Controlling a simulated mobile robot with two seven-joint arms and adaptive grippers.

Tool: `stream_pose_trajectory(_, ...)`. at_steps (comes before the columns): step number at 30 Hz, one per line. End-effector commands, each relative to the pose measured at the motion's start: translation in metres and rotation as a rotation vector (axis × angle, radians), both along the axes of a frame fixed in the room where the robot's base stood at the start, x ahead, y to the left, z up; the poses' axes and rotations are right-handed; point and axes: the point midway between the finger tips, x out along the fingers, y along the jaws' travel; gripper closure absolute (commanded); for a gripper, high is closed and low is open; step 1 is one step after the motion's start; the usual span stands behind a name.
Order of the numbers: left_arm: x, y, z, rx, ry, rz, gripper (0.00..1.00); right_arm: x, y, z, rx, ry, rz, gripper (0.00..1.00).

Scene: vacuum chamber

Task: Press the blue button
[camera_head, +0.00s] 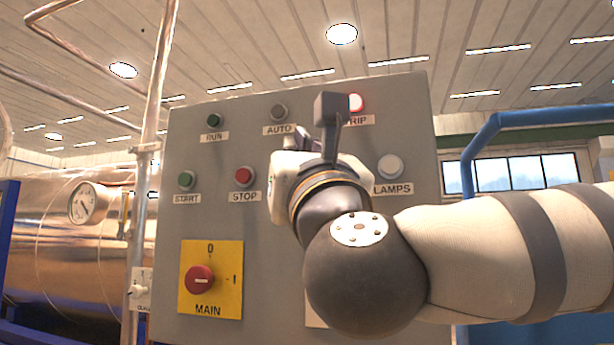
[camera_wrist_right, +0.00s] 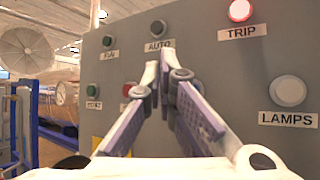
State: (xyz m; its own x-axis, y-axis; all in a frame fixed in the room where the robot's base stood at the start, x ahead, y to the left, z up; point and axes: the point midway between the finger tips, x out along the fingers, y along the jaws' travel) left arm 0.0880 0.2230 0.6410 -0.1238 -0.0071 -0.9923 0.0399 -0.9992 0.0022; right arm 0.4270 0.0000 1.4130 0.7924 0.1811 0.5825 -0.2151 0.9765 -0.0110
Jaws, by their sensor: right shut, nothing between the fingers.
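The grey control panel (camera_head: 222,150) stands upright in front of me. I cannot tell whether the tips touch the panel. My left gripper is in neither view.
Green START (camera_head: 187,180), green RUN (camera_head: 214,121), dark AUTO (camera_head: 279,112) and lit red TRIP (camera_head: 356,102) surround the gripper. A yellow MAIN switch plate (camera_head: 226,252) is lower left. A pipe (camera_head: 146,180) and a metal tank (camera_head: 60,235) with a gauge (camera_head: 89,203) stand left.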

Motion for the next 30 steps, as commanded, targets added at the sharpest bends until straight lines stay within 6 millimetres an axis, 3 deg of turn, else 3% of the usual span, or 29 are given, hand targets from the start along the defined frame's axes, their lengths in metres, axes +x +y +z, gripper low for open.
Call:
stream_pose_trajectory(7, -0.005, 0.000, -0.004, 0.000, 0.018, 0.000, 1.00, 0.037, -0.011, -0.004, 0.002, 0.007, 0.000, 1.00)
stream_pose_trajectory(12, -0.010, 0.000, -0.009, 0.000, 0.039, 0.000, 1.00, 0.050, -0.015, -0.004, 0.000, 0.005, 0.001, 1.00)
stream_pose_trajectory(30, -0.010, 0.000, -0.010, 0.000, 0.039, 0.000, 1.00, 0.051, -0.016, 0.000, -0.002, -0.001, 0.001, 1.00)
